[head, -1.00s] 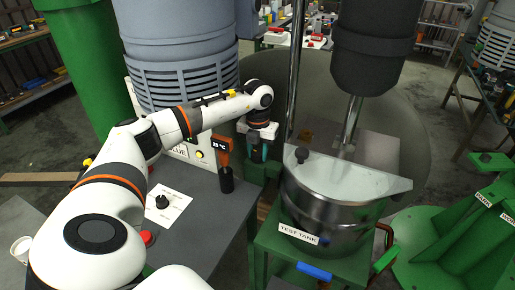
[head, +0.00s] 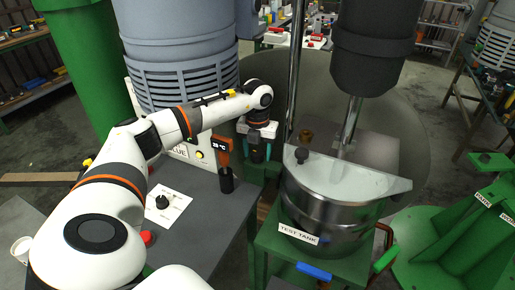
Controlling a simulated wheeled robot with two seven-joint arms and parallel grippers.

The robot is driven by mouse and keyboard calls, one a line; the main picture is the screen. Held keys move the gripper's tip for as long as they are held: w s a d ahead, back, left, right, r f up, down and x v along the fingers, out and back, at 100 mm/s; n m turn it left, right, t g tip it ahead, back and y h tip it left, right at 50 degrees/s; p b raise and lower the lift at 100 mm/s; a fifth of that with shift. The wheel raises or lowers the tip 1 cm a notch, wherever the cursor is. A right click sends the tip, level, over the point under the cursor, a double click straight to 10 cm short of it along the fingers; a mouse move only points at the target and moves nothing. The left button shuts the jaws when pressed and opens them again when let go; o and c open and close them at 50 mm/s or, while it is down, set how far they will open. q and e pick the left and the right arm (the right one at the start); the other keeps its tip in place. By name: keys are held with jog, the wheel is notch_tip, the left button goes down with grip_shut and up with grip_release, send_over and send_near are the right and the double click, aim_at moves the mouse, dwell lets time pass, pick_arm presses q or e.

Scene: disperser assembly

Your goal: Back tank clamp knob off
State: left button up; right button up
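The test tank (head: 325,222) is a shiny metal pot with a pale lid (head: 350,178) and a black lid knob (head: 302,155). It stands on a green stand. My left gripper (head: 258,158) points down behind and left of the tank, near a green post. Its teal fingertips are on either side of a small dark knob-like piece (head: 257,152). Whether the fingers press on it is too small to tell. I cannot tell for sure that this piece is the back clamp knob. A small brass-coloured piece (head: 306,135) shows behind the lid. My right gripper is not in view.
The grey table (head: 205,225) at left carries an orange-and-black device (head: 224,165), a white card with a black dial (head: 163,203) and a red button (head: 148,238). A vertical metal pole (head: 294,80) stands right beside my gripper. Green stands fill the right.

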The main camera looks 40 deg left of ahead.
aim_at(257, 152)
pick_arm(q)
notch_tip(257, 152, up, 12)
jog(key=b, duration=0.2)
dwell(0.4)
dwell(0.4)
